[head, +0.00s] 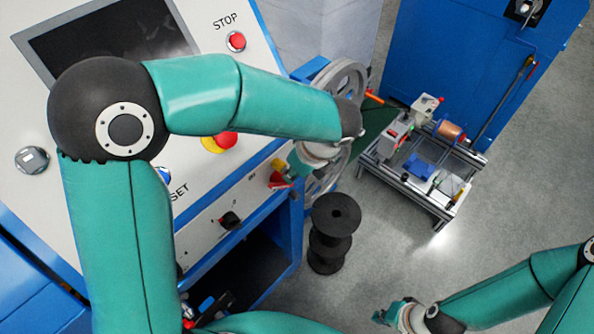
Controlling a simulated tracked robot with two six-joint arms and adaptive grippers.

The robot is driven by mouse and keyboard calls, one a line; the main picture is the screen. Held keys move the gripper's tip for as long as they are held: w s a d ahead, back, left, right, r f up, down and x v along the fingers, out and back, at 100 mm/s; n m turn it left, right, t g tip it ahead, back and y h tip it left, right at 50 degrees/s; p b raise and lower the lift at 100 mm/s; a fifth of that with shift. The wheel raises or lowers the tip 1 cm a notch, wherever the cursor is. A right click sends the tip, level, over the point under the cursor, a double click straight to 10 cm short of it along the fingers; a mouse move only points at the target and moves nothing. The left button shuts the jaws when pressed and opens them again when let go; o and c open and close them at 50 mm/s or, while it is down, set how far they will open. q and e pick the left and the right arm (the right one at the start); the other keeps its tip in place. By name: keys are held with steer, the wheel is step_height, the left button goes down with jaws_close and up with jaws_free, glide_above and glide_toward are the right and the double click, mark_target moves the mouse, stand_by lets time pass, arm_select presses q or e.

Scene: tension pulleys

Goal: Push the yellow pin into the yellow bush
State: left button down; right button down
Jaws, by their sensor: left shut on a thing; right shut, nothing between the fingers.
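My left arm reaches over the panel to the large pulley wheels. My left gripper (300,163) is at its end, beside the panel's right edge and in front of the lower wheel. The grey upper pulley wheel (340,72) shows behind my forearm, and the lower pulley wheel (324,183) is partly covered. My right gripper (384,315) is shut and empty above the floor at the lower right.
A sloped control panel (225,185) with buttons and switches fills the left. A stack of black spools (333,215) stands on the floor below the wheels. A metal-framed cart (410,190) with parts is at the right, before a blue cabinet (440,55). The floor between is clear.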

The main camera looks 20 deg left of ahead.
arm_select(q)
steer(key=shift+w+a+r, duration=0.1)
steer(key=shift+a, duration=0.1)
steer(key=c, duration=1)
jaws_free()
steer(key=shift+a, duration=0.15)
steer(key=shift+d, duration=0.2)
steer(key=shift+o, duration=1.3)
step_height(320, 180, up, 3)
steer(key=p, duration=0.3)
steer(key=shift+r+p, duration=0.45)
steer(key=shift+r, duration=1.1)
step_height(320, 180, up, 3)
steer(key=shift+f, duration=0.15)
